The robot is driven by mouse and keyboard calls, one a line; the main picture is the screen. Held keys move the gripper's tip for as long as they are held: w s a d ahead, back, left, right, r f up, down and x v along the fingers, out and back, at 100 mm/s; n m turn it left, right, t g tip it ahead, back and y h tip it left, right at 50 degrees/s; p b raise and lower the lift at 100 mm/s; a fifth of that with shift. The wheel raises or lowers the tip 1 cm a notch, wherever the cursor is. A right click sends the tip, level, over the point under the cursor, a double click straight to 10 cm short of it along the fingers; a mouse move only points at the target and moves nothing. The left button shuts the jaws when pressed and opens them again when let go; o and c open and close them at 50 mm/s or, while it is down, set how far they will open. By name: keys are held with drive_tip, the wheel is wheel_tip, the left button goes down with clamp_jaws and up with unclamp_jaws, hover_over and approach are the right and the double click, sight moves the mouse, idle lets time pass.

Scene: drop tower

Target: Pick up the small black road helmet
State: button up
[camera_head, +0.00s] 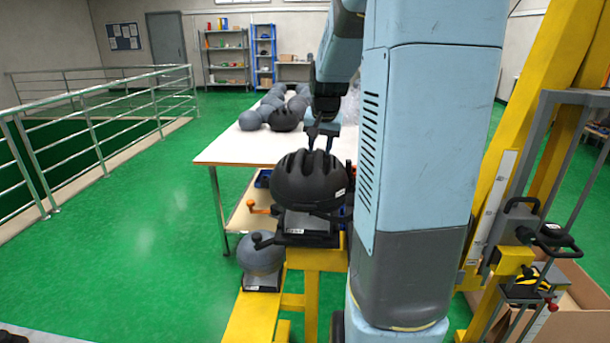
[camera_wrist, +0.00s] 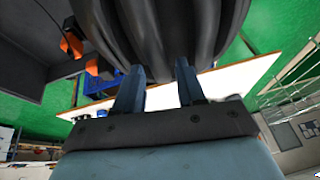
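A black ribbed road helmet (camera_head: 308,181) sits on a grey headform on top of a yellow stand. It fills the top middle of the wrist view (camera_wrist: 160,28). My gripper (camera_head: 320,147) points down at the helmet's far upper side. In the wrist view my gripper's two fingers (camera_wrist: 159,72) stand apart, with their tips at the helmet's shell. Nothing shows held between them; whether the tips touch the shell I cannot tell. A second dark helmet (camera_head: 284,120) lies on the white table among grey headforms.
The white table (camera_head: 235,147) stands behind the stand, with several grey headforms (camera_head: 250,120) on it. A yellow tower (camera_head: 540,100) and a cardboard box (camera_head: 580,312) are at right. Green floor is clear at left.

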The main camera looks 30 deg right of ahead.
drive_tip(key=shift+w+f, duration=0.2)
drive_tip(key=shift+f, duration=0.15)
clamp_jaws()
idle(0.4)
